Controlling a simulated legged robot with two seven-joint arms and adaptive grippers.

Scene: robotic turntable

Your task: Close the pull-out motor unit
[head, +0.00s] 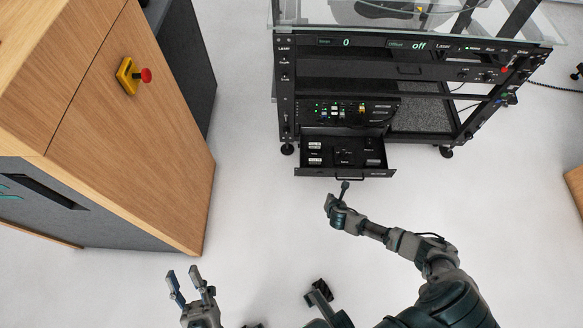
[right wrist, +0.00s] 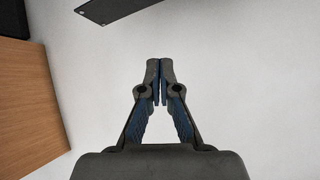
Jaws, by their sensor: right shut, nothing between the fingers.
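The pull-out motor unit (head: 345,152) is a black drawer-like tray with electronics on it, pulled out low at the front of the black rack. Its front panel (head: 325,172) has a small handle and faces me. My right gripper (head: 345,186) is shut and empty, just in front of the panel near the handle; I cannot tell if it touches. In the right wrist view the fingertips (right wrist: 160,65) meet over bare floor, and a dark panel (right wrist: 105,8) shows at the top. My left gripper (head: 189,279) is open and empty at the lower left, far from the unit.
The rack (head: 284,100) has feet, a glass top (head: 450,28) and display panels. A wooden cabinet (head: 130,150) with a red emergency button (head: 146,75) stands at the left. The white floor (head: 250,215) between is clear. A wooden edge (head: 575,185) shows at far right.

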